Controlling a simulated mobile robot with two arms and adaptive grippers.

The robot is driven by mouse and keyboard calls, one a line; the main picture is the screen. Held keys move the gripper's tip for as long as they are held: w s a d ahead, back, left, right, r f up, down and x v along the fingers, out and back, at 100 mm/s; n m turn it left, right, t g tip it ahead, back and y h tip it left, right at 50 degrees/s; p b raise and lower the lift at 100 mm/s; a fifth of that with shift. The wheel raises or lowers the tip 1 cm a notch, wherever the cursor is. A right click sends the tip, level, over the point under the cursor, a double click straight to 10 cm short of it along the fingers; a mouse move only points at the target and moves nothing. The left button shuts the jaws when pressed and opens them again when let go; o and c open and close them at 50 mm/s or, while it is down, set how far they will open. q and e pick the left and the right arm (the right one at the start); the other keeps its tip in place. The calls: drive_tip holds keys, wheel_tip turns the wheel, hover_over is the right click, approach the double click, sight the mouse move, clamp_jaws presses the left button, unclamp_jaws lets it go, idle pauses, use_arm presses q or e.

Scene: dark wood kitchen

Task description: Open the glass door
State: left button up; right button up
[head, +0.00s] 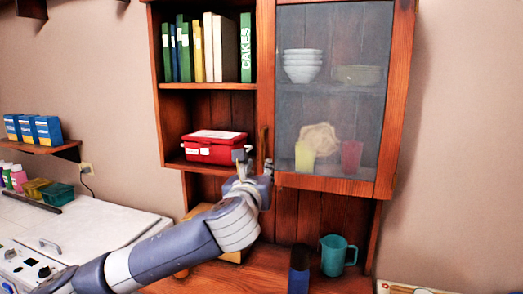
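The glass door (330,110) is a wood-framed pane on the right half of the wall cabinet. It looks shut, or nearly so; a small gap is hard to judge. A dark upright handle (262,141) shows by its left edge. My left gripper (254,162) is at the door's lower left corner, near the lower end of the handle. Its fingers look spread apart, with nothing visibly held between them. I cannot tell whether it touches the handle. My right gripper is not in view.
Left of the door are open shelves with books (210,48) and a red box (214,146). Bowls (302,66) and cups stand behind the glass. Space before the door looks clear.

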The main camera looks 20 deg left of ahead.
sight(262, 148)
use_arm(q)
drive_tip(key=shift+m, duration=0.4)
drive_tip(key=w+p, duration=0.1)
drive_tip(key=w, duration=0.2)
drive_tip(key=w+a+r+p, duration=0.1)
drive_tip(key=w, duration=0.3)
drive_tip(key=w+a+r+p, duration=0.1)
drive_tip(key=w, duration=0.3)
drive_tip(key=shift+a+r, duration=0.1)
drive_tip(key=shift+a, duration=0.15)
clamp_jaws()
